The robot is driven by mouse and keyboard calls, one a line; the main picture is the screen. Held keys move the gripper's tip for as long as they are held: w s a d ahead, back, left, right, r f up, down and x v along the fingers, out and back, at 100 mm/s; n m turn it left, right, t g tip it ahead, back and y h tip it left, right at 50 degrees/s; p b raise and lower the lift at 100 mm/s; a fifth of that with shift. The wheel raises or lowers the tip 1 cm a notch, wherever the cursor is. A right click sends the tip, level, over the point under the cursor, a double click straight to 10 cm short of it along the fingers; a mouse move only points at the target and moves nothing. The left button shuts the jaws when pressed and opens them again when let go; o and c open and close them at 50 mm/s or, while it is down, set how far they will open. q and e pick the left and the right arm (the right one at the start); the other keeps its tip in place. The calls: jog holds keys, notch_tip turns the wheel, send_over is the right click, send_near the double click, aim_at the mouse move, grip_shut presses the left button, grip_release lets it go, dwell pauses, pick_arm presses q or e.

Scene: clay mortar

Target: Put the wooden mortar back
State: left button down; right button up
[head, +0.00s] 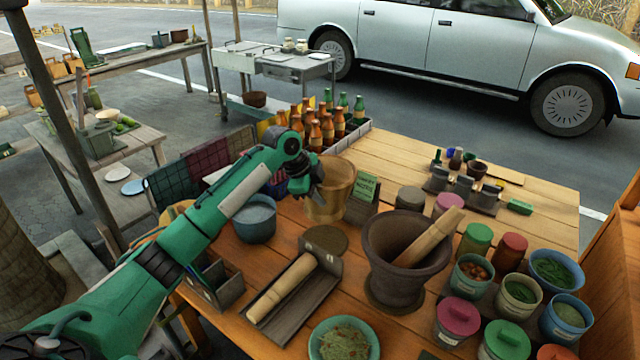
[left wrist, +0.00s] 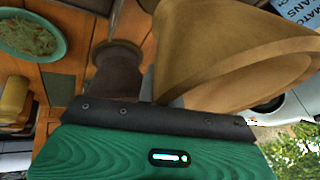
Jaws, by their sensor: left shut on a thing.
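The wooden mortar (head: 333,191) is a light tan, flared wooden vessel behind the dark clay mortar (head: 398,262). My left gripper (head: 312,188) is shut on the wooden mortar at its left side. The wooden mortar also fills the upper right of the left wrist view (left wrist: 215,50), close to the gripper. I cannot tell whether its base touches the table. A round brown mat (head: 325,239) lies bare just in front of it. The clay mortar stands upright on its own mat with a wooden pestle (head: 432,238) leaning in it. My right gripper is not in view.
A green sign (head: 364,190) stands just right of the wooden mortar, and a blue-grey pot (head: 254,222) stands to its left. A grey tray holds a wooden pestle (head: 283,288). Bottles (head: 325,128) stand behind.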

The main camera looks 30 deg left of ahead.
pick_arm(q)
notch_tip(320, 180, down, 12)
jog(key=p, duration=0.2)
dwell(0.4)
jog(key=shift+f, duration=0.15)
jog(key=c, duration=1.9)
grip_release()
jog(key=shift+f, duration=0.2)
jog(key=o, duration=0.3)
jog(key=shift+o, duration=0.2)
jog(key=shift+s, duration=0.1)
